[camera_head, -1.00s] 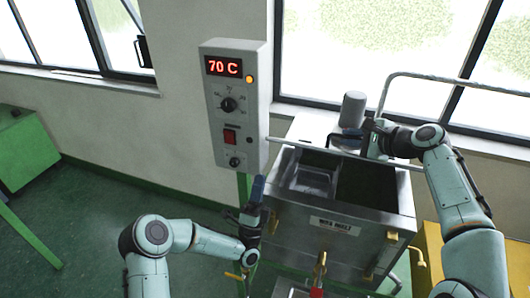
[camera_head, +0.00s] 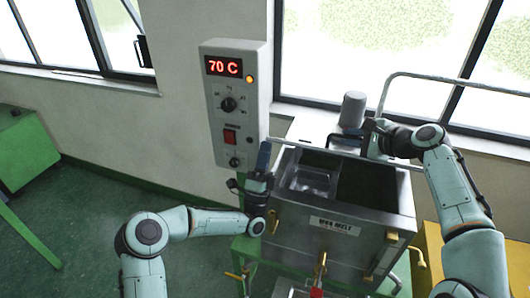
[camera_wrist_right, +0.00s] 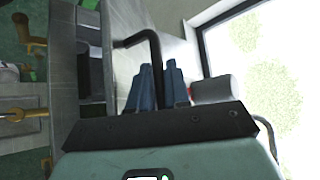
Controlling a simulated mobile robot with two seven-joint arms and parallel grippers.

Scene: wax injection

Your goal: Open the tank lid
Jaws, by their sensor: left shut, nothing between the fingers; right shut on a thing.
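The metal tank (camera_head: 330,240) stands right of centre in the head view. Its top is uncovered, showing a lighter tray-like part on the left and a dark opening on the right. The lid's pale edge (camera_head: 310,150) runs along the tank's back, so the lid appears raised. My right gripper (camera_head: 370,127) is at the back, shut on the black lid handle; in the right wrist view the handle (camera_wrist_right: 138,38) bends into its blue fingers (camera_wrist_right: 158,88).
The control box (camera_head: 232,125) reading 70 C is close to my left gripper. A grey cylinder (camera_head: 352,108) stands behind the tank near my right gripper. A bent pipe (camera_head: 440,80) rises by the window. Brass fittings (camera_head: 320,265) stick out in front.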

